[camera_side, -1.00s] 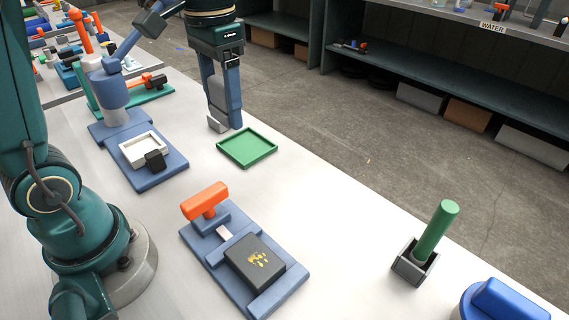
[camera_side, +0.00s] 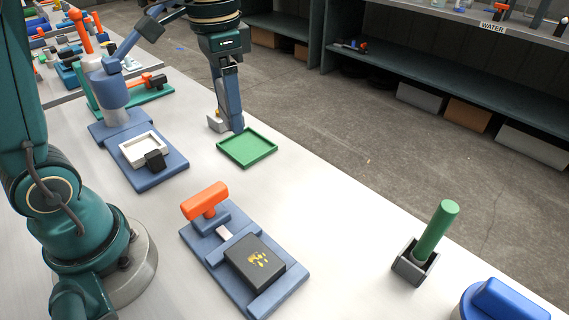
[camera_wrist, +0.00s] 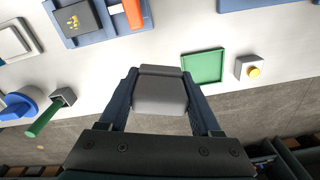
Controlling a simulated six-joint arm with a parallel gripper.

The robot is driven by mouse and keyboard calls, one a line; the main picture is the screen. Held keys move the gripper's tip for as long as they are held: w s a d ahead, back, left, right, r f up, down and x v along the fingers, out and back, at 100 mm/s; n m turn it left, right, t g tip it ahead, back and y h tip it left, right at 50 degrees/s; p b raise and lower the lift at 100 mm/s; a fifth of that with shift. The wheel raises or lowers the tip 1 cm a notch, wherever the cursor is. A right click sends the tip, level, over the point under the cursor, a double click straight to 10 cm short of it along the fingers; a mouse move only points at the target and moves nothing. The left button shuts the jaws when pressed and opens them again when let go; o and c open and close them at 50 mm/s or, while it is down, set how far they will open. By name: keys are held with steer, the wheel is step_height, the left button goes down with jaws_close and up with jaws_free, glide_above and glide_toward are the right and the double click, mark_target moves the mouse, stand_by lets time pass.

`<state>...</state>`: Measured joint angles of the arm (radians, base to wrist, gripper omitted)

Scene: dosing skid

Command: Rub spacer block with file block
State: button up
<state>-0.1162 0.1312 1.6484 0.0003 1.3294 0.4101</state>
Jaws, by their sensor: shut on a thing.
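A dark block with yellow marks on its top (camera_side: 257,260), which I take for the spacer block, sits in a blue vise-like fixture (camera_side: 200,248) with an orange handle (camera_side: 205,200). It also shows at the upper left of the wrist view (camera_wrist: 75,18). My gripper (camera_side: 234,129) is above the far side of the bench near the green tray, well away from the dark block. In the wrist view it is shut on a grey block (camera_wrist: 160,92), which I take for the file block. In the side view the fingers mostly hide the held block.
A shallow green tray (camera_side: 247,148) lies beside my gripper. A small grey box with a yellow button (camera_wrist: 247,69) stands near it. A green rod stands in a dark holder (camera_side: 412,268) at the right. A blue fixture with a white frame (camera_side: 141,150) is at the left.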

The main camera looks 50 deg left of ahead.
steer(key=s+d+f+m, duration=0.2)
steer(key=d+f+m, duration=0.1)
steer(key=d+m, duration=0.6)
steer(key=m, duration=0.6)
glide_above(267, 274)
steer(key=shift+f, duration=3.55)
step_height(267, 274, down, 2)
steer(key=shift+f, duration=0.15)
steer(key=shift+w+a, duration=0.1)
steer(key=shift+a, duration=0.65)
jaws_close()
steer(key=shift+a+r, duration=0.2)
steer(key=shift+a, duration=0.95)
steer(key=shift+d, duration=1.7)
steer(key=shift+d+r, duration=0.3)
steer(key=shift+r, duration=0.45)
step_height(267, 274, up, 6)
steer(key=shift+r, duration=0.2)
steer(key=shift+n, duration=0.3)
